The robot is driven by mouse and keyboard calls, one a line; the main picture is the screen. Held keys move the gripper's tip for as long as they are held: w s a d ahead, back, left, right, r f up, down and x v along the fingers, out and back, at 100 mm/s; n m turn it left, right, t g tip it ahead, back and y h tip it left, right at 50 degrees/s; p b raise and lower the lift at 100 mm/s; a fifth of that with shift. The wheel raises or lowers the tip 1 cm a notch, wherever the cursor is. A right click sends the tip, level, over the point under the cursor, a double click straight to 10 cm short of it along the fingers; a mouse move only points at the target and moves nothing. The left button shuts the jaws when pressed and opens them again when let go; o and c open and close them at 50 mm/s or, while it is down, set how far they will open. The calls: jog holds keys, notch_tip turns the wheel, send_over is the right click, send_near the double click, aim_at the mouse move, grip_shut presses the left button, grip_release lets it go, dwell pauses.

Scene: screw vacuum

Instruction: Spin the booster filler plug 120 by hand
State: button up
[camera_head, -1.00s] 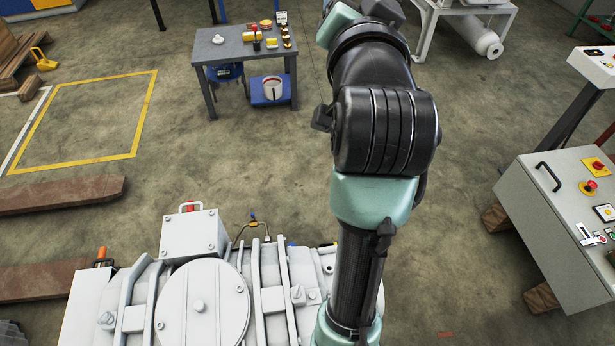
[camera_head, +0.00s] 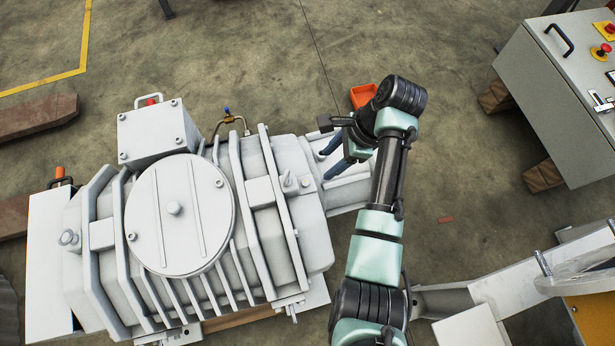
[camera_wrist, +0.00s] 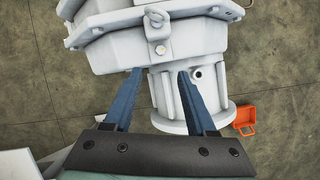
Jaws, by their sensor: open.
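The booster is a large pale grey ribbed machine (camera_head: 262,262); its end also shows in the wrist view (camera_wrist: 200,40). My gripper (camera_head: 323,167) is at the right end of the booster, above its narrower neck. In the wrist view my gripper (camera_wrist: 159,71) has its two blue fingers spread apart, with nothing held between them. A small round fitting with a dark centre (camera_wrist: 196,73) sits on the neck beside the right fingertip; I cannot tell whether it is the filler plug. A lifting eye (camera_wrist: 157,18) stands on the body beyond the fingertips.
A grey control cabinet (camera_head: 552,95) stands at the upper right. Bare floor lies between the cabinet and my arm.

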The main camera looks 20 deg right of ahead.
aim_at(306, 182)
jog(key=b+x, duration=0.4)
jog(key=x, duration=0.7)
jog(key=shift+w+a+f, duration=0.1)
jog(key=shift+f, duration=0.2)
grip_shut()
